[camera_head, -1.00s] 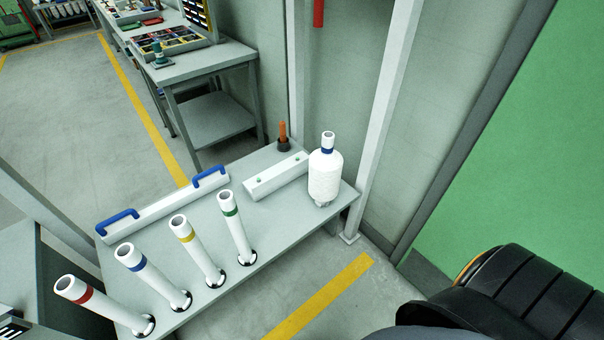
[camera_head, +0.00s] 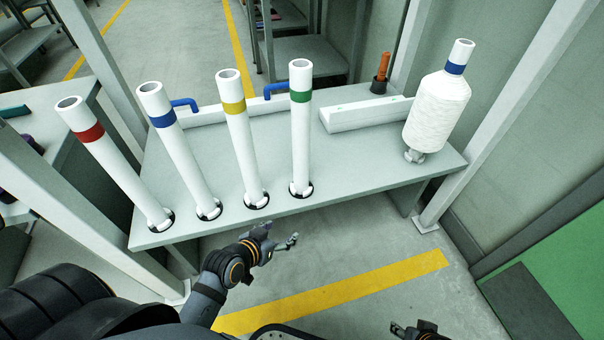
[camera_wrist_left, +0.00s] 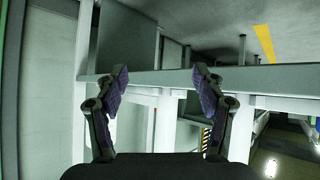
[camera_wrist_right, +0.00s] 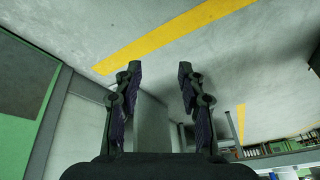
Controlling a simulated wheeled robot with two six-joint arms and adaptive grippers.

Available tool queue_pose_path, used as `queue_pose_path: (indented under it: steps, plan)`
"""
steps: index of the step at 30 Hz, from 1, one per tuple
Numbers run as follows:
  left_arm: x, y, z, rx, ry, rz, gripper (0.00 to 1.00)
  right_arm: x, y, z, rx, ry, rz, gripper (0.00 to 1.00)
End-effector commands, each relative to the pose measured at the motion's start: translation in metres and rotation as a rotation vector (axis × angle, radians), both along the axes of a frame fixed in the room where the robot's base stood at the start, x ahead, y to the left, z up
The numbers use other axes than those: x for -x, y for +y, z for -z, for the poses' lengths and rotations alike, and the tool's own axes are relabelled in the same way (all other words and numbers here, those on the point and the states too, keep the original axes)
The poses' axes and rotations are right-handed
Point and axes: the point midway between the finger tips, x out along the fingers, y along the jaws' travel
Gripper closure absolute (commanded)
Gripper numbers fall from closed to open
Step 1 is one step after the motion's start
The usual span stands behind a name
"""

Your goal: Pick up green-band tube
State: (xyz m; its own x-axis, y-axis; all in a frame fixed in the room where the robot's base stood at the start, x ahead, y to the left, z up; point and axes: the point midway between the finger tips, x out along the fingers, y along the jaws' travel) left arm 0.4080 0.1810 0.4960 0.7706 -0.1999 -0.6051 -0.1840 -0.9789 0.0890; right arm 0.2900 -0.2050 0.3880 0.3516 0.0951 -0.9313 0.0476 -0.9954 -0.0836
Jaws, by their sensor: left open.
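The green-band tube (camera_head: 301,135) is a tall white hollow tube with a green ring near its top. It stands upright in a dark-rimmed holder near the front edge of the grey table (camera_head: 340,190), rightmost of the banded row. My left gripper (camera_head: 279,235) is open and empty, in front of and below the table edge, apart from the tube. In the left wrist view its fingers (camera_wrist_left: 158,75) are spread with nothing between them. My right gripper (camera_head: 402,330) is at the bottom edge, partly cut off. The right wrist view shows its fingers (camera_wrist_right: 160,72) apart and empty.
Tubes with yellow (camera_head: 242,140), blue (camera_head: 180,150) and red (camera_head: 115,165) bands stand left of it. A white bar (camera_head: 365,114) lies behind. Posts flank the table. The floor in front is clear.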

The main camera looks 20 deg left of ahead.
Motion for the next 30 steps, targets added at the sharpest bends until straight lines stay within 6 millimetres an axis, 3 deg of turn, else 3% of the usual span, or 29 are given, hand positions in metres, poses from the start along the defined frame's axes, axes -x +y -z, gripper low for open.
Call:
queue_pose_path:
  steps: [1, 3, 6, 9, 11, 16, 24, 30]
  plan:
    - [-0.001, -0.005, 0.001, 0.009, -0.037, 0.013, 0.31, -0.002, 0.003, 0.008, -0.008, -0.014, -0.006, 0.6]
    - [-0.026, -0.007, -0.059, 0.021, -0.212, 0.018, 0.31, -0.001, 0.004, -0.006, -0.008, -0.012, -0.007, 0.6]
    - [-0.047, -0.007, -0.12, 0.032, -0.427, 0.009, 0.31, -0.002, 0.004, -0.009, -0.01, -0.016, -0.009, 0.6]
    - [-0.055, -0.004, -0.164, 0.037, -0.577, -0.008, 0.31, -0.002, 0.005, -0.01, -0.011, -0.019, -0.011, 0.6]
    - [-0.056, -0.002, -0.18, 0.038, -0.632, -0.018, 0.31, -0.002, 0.005, -0.011, -0.012, -0.02, -0.011, 0.6]
    - [-0.06, -0.001, -0.189, 0.038, -0.663, -0.025, 0.31, -0.002, 0.005, -0.011, -0.012, -0.023, -0.011, 0.6]
    - [-0.102, -0.009, -0.188, 0.04, -0.661, -0.025, 0.31, -0.004, 0.007, -0.006, -0.022, -0.051, -0.007, 0.6]
    - [-0.11, -0.01, -0.188, 0.038, -0.658, -0.024, 0.31, -0.004, 0.007, -0.005, -0.023, -0.057, -0.007, 0.6]
